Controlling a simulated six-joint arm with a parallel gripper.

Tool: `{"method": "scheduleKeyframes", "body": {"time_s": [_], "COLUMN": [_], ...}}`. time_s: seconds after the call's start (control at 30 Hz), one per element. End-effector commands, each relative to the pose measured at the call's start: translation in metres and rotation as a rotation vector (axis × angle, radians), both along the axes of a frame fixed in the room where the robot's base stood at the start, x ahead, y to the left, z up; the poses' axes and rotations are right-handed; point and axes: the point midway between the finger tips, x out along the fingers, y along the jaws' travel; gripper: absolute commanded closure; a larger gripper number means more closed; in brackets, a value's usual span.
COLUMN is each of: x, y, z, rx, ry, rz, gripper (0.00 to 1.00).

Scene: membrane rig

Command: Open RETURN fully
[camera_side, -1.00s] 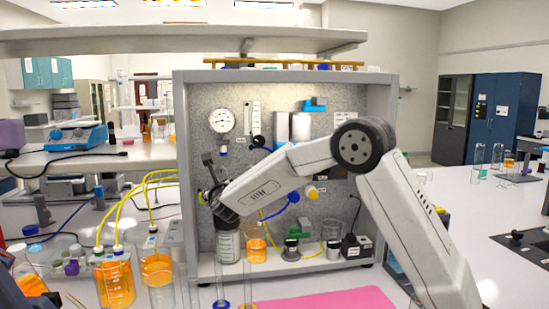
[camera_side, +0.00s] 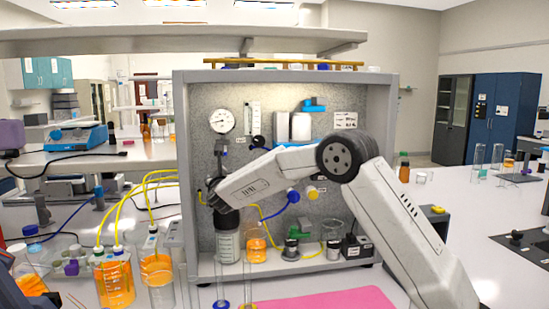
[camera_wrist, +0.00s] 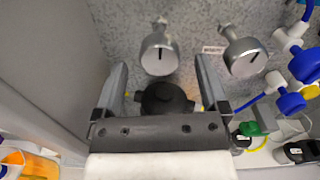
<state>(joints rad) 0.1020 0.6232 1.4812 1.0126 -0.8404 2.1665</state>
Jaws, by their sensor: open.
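My gripper (camera_wrist: 160,66) is open in the wrist view, its two grey fingers apart and pointing at the speckled panel. A black round knob-like part (camera_wrist: 163,98) with yellow bits at both sides shows between the fingers, near their base; I cannot tell its depth. I cannot read which part is RETURN. In the side view my gripper (camera_side: 214,197) is at the panel's lower left, largely hidden by my wrist.
Blue-handled valves (camera_wrist: 290,102) are at the right, also seen in the side view (camera_side: 292,196). A dark-capped bottle (camera_side: 228,246) stands just below my gripper, with an orange-filled cylinder (camera_side: 257,246) beside it. The grey frame's side wall (camera_wrist: 50,60) is close on the left.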

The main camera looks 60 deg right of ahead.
Motion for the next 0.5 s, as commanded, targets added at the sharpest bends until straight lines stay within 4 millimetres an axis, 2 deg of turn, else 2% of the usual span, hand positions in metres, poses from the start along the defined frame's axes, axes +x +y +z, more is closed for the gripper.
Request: {"method": "scheduleKeyframes", "body": {"time_s": [0.2,0.5], "x": [0.017,0.031], "y": [-0.017,-0.031], "z": [-0.001,-0.001], "rx": [0.001,0.000], "ry": [0.001,0.001], "rz": [-0.001,0.000], "gripper": [0.06,0.06]}}
